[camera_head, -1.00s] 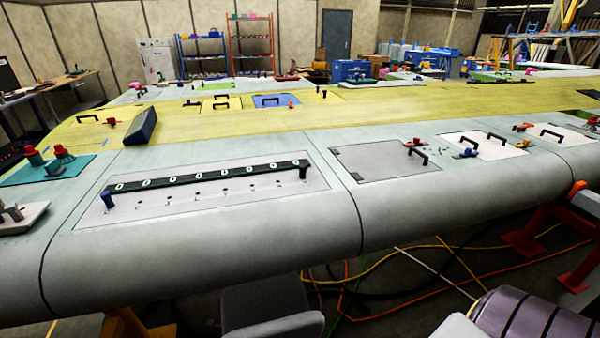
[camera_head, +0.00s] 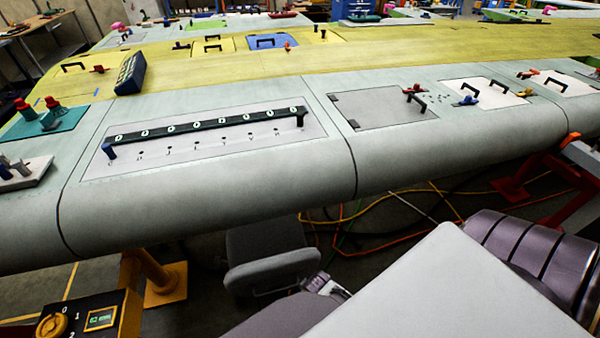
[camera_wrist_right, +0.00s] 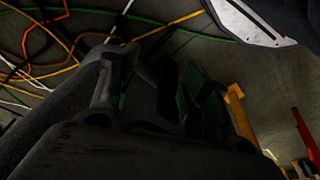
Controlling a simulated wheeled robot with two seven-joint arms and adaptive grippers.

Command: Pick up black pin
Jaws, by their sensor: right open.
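The black pin (camera_head: 300,120) stands upright at the right end of a black bar (camera_head: 205,122) with several round light-coloured marks. The bar lies across a light grey panel (camera_head: 215,152) on the wing's front edge. My right gripper (camera_wrist_right: 160,85) shows in the right wrist view, dark with green finger pads. Its fingers are apart with nothing visible between them. The floor and cables lie behind it, and the black pin is not in that view. My left gripper is not clearly in any view.
The rounded wing edge (camera_head: 225,205) lies between my body and the panel. A teal plate with red knobs (camera_head: 42,121) and a grey block (camera_head: 25,172) are at left.

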